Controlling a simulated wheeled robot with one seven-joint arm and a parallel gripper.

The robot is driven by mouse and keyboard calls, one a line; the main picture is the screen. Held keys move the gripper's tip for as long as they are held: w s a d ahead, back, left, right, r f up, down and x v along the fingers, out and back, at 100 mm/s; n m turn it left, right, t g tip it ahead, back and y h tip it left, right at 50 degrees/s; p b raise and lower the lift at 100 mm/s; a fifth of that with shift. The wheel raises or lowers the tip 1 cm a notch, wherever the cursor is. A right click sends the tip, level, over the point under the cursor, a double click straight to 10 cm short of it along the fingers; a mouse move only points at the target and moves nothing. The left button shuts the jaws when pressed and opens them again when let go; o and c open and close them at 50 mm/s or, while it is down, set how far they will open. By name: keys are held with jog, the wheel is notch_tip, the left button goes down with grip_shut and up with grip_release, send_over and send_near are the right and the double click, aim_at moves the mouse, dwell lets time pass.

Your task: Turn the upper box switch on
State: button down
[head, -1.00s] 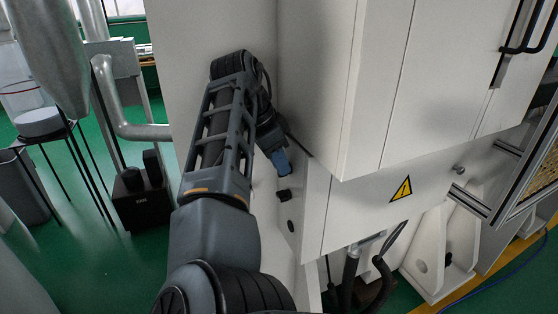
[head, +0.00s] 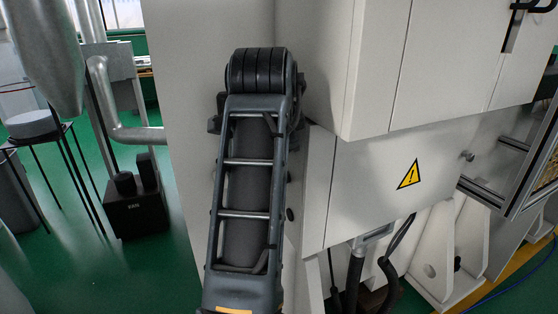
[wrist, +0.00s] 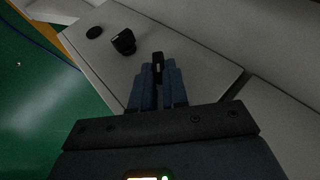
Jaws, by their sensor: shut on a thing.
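The upper box switch (wrist: 158,58) is a small black knob on the light side face of the box (wrist: 195,65) in the wrist view. My gripper (wrist: 158,75) has its two blue fingers closed around it, one on each side. A second black switch (wrist: 123,42) stands apart, up and left of the fingers, with a flat black round disc (wrist: 94,31) beyond it. In the head view my arm hides the fingers and the upper switch; the box (head: 318,190) shows to the right.
The large white cabinet (head: 375,75) overhangs the box closely. A yellow warning sign (head: 409,175) is on its lower front. Black cables (head: 356,270) hang below. A black unit (head: 135,205) and a stool (head: 35,130) stand on the open green floor to the left.

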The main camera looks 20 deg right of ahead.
jog(key=f+m+t+b, duration=0.1)
jog(key=t+b, duration=0.2)
jog(key=b, duration=0.3)
jog(key=m+t+h+b, duration=0.1)
jog(key=t+b, duration=0.1)
jog(key=b, duration=0.5)
jog(key=s+f+t+b, duration=0.1)
jog(key=t+b, duration=0.2)
jog(key=b, duration=0.3)
jog(key=shift+f+m+t+h, duration=0.3)
jog(key=shift+m+h, duration=0.1)
jog(key=shift+r+t+b, duration=0.15)
jog(key=shift+t+b, duration=0.15)
jog(key=shift+b, duration=0.35)
jog(key=c, duration=1.1)
grip_release()
jog(key=shift+c, duration=0.2)
jog(key=v, duration=0.7)
jog(key=shift+s+a+p, duration=0.2)
jog(key=shift+s+p, duration=0.15)
